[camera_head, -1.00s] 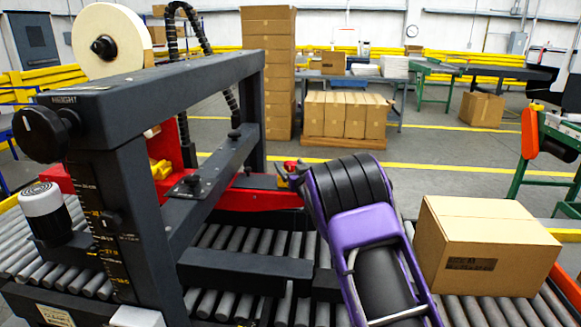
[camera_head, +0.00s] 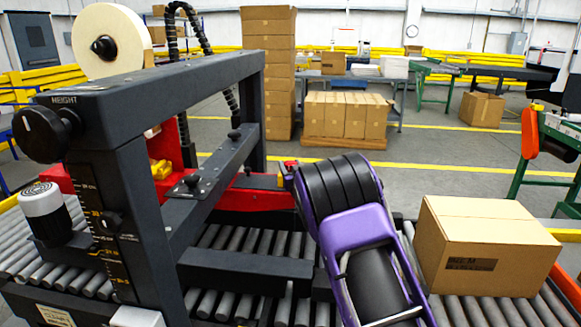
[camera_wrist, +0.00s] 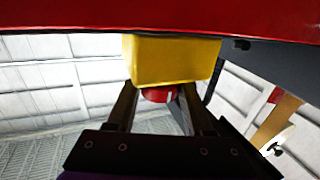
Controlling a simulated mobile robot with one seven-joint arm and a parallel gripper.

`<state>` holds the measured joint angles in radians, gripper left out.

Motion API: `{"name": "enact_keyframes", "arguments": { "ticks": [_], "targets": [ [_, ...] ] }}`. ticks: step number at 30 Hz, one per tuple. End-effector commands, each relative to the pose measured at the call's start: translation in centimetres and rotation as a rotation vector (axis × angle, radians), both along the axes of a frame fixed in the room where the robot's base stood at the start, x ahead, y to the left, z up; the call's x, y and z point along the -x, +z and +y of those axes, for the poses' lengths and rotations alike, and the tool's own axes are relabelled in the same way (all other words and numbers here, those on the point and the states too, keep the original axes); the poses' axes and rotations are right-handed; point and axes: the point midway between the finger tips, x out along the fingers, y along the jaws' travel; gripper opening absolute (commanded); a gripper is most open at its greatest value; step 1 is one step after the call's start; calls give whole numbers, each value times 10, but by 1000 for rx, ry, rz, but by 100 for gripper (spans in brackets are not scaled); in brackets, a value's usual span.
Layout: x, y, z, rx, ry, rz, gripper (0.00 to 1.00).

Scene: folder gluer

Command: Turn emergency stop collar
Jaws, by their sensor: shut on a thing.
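The red emergency stop collar (camera_wrist: 158,94) shows in the wrist view, below a yellow box (camera_wrist: 172,60) that hides part of it. A pale mark is on its right side. My gripper (camera_wrist: 158,100) has a dark finger on either side of the collar and is shut on it. In the head view, a small red part (camera_head: 290,163) shows at the end of the red machine arm, just left of my purple and black arm. My arm hides most of the gripper and the yellow box there.
The dark machine frame (camera_head: 160,85) with its height knob stands at the left. The red machine arm (camera_head: 255,196) lies close beside my arm. A cardboard box (camera_head: 480,245) sits on the roller conveyor at the right. Stacked boxes (camera_head: 268,70) stand behind on the floor.

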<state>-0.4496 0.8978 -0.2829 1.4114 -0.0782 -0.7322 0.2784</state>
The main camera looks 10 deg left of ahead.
Motion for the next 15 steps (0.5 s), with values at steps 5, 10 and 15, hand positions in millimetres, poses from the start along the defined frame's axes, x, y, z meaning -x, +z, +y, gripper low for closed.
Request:
{"name": "enact_keyframes", "arguments": {
  "ticks": [5, 10, 15],
  "targets": [
    [1, -1, 3, -2, -111, 2, 0],
    [1, 0, 4, 2, -232, 2, 0],
    [1, 1, 4, 2, -354, 3, 0]
  ]
}}
